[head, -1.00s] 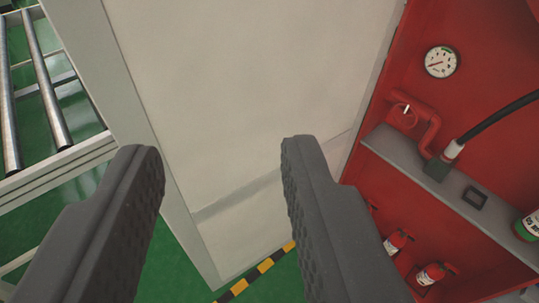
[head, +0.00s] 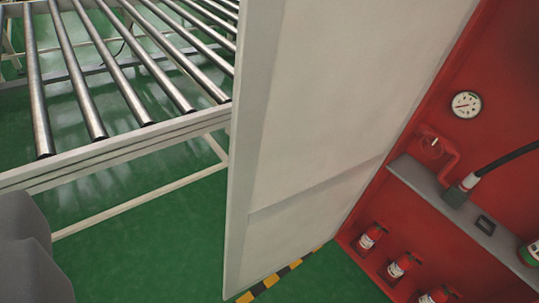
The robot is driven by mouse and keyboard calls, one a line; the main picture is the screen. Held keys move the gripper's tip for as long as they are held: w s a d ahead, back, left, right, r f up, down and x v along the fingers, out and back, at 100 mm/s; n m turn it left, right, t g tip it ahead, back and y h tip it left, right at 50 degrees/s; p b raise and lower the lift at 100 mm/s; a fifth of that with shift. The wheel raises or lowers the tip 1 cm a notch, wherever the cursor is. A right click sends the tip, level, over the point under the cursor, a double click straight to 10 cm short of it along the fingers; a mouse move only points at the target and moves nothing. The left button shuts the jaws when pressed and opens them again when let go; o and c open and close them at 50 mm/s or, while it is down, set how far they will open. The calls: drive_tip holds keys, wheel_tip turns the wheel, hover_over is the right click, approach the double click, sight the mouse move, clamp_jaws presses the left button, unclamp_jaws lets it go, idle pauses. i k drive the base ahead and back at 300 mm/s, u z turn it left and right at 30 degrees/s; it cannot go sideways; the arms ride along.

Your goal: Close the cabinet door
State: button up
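The white cabinet door (head: 320,130) stands open in the middle of the head view. Its far right side meets the red cabinet (head: 440,150), and its free edge (head: 240,150) is on the left. The cabinet's inside is in plain view. Only a dark grey part of my gripper (head: 32,258) shows at the lower left corner, left of the door's free edge and apart from it in the picture. The rest of the gripper is cut off, so its opening does not show. Nothing is seen held in it.
A roller conveyor (head: 110,145) with a pale frame stands left of the door. Inside the cabinet are a gauge (head: 466,104), a grey shelf (head: 450,205) and several small extinguishers (head: 400,265). Yellow-black floor tape (head: 283,274) runs below the door. Green floor (head: 150,240) is clear between conveyor and door.

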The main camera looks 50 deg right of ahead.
sight(325, 91)
drive_tip(key=u, duration=0.75)
drive_tip(key=i, duration=3.45)
drive_tip(key=z, duration=1.65)
drive_tip(key=i, duration=0.1)
drive_tip(key=z, duration=2.6)
